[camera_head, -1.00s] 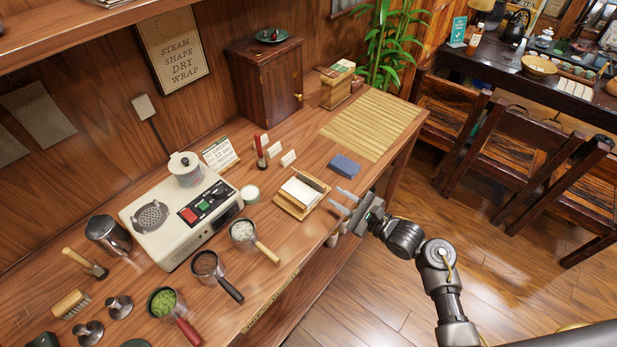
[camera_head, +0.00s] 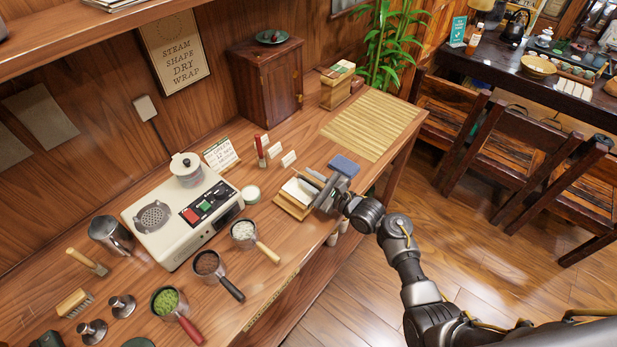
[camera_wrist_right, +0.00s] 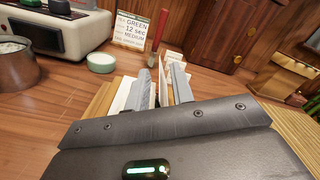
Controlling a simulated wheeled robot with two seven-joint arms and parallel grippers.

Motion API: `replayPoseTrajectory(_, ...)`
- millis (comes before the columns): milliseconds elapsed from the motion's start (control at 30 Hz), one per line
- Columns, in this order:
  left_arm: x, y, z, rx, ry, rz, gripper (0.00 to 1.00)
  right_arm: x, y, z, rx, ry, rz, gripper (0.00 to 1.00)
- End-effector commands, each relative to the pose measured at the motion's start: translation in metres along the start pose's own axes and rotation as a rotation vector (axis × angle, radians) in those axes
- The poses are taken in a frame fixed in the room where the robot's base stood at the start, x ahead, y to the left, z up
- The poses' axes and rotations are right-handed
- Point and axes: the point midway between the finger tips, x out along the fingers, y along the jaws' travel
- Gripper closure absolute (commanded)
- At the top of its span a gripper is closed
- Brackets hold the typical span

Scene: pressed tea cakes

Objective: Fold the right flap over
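A small wooden wrapping stand (camera_head: 287,207) with white paper (camera_head: 299,190) on it sits near the counter's front edge. My right gripper (camera_head: 318,187) is at the stand's right side, its fingers low and close to the paper. In the right wrist view my gripper (camera_wrist_right: 162,85) has its two grey fingers apart, with a narrow upright pale strip between them. Wood and white paper (camera_wrist_right: 120,95) show to the left of the fingers. The gripper covers the stand's right side, so the right flap's shape and any contact are unclear. My left gripper is not in view.
A blue pad (camera_head: 344,165) lies just behind my right gripper. A beige machine (camera_head: 165,225) stands left, with handled cups (camera_head: 244,232) in front. Small cards (camera_head: 288,159) and a red-topped tool (camera_head: 260,150) stand behind. A bamboo mat (camera_head: 372,125) lies bare at back right.

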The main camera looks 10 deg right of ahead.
Motion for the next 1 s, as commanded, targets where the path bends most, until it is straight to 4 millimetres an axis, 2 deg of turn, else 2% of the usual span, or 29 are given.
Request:
replayPoseTrajectory(333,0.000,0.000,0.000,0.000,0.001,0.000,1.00,0.004,0.000,0.000,-0.001,0.000,0.000,0.76)
replayPoseTrajectory(533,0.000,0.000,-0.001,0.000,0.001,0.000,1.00,0.004,0.000,0.000,-0.001,0.000,0.000,1.00)
replayPoseTrajectory(800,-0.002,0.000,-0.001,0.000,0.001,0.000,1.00,0.004,0.001,0.000,-0.017,0.001,0.000,1.00)
replayPoseTrajectory(1000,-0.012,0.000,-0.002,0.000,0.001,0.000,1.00,0.004,0.011,0.000,-0.210,0.001,0.002,1.00)
